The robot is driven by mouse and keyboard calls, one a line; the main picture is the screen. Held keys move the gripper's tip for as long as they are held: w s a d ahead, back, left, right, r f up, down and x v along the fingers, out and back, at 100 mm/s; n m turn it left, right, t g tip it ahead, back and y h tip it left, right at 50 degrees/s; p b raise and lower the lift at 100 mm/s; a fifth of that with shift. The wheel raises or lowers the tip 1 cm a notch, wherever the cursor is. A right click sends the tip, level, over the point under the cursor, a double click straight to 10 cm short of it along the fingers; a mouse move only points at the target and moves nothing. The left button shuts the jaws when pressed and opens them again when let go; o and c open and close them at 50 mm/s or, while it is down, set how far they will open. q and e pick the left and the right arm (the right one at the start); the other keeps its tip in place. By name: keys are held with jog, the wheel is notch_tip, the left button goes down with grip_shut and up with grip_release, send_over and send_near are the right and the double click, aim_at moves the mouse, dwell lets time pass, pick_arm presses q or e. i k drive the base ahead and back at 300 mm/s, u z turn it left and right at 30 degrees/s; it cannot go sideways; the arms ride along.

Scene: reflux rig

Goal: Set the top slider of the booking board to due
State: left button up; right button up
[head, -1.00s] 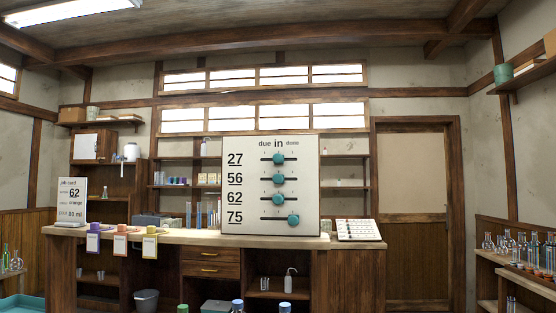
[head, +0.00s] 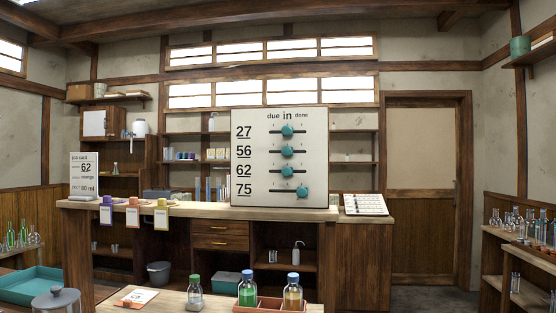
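The white booking board (head: 258,190) stands upright on the wooden counter ahead, at the middle of the head view. Its header reads due, in, done, and its rows are 27, 56, 62 and 75. The top slider (head: 288,131), a teal knob in row 27, sits at the middle of its track, under in. The row 56 knob (head: 288,152) and the row 62 knob (head: 287,171) also sit near the middle. The row 75 knob (head: 302,192) sits at the right end. Neither of my grippers is in view.
A near table (head: 176,302) holds a red tray (head: 268,305) with bottles, and a grey-lidded jar (head: 56,299) stands at the lower left. The counter (head: 200,210) carries a job card (head: 84,176) at left and a sloped white panel (head: 364,204) at right.

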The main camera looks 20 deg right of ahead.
aim_at(287, 131)
jog(key=u, duration=2.4)
jog(key=k, duration=0.7)
jog(key=z, duration=1.6)
